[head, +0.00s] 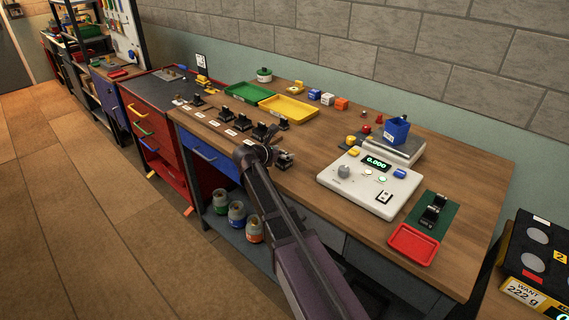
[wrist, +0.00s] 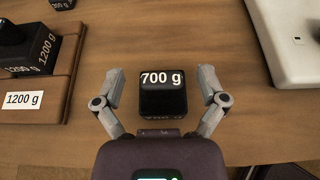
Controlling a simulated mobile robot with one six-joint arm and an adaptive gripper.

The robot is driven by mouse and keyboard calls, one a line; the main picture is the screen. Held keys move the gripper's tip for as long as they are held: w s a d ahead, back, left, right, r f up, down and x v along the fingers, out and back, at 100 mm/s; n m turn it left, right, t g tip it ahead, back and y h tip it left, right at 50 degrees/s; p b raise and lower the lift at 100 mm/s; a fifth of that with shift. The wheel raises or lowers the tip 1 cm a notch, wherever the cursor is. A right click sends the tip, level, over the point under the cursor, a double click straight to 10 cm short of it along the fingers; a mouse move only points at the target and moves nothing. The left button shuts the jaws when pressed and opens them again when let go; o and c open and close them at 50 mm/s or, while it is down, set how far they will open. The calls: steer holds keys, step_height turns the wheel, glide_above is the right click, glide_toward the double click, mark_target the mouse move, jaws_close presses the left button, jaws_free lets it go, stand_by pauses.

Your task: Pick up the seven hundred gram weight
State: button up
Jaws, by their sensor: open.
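The seven hundred gram weight (wrist: 163,100) is a black block with "700 g" in white on it. In the wrist view it stands on the wooden bench, between the two fingers of my gripper (wrist: 163,78). The fingers are spread, one on each side, with a gap to the block on both sides. In the head view my gripper (head: 270,155) is low over the front edge of the bench, and the dark weight (head: 285,160) shows just beside it, partly hidden.
A 1200 g weight (wrist: 35,52) sits on a labelled wooden stand close on the left. The white scale console (wrist: 297,40) is to the right.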

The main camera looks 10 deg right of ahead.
stand_by(0.5)
jaws_close()
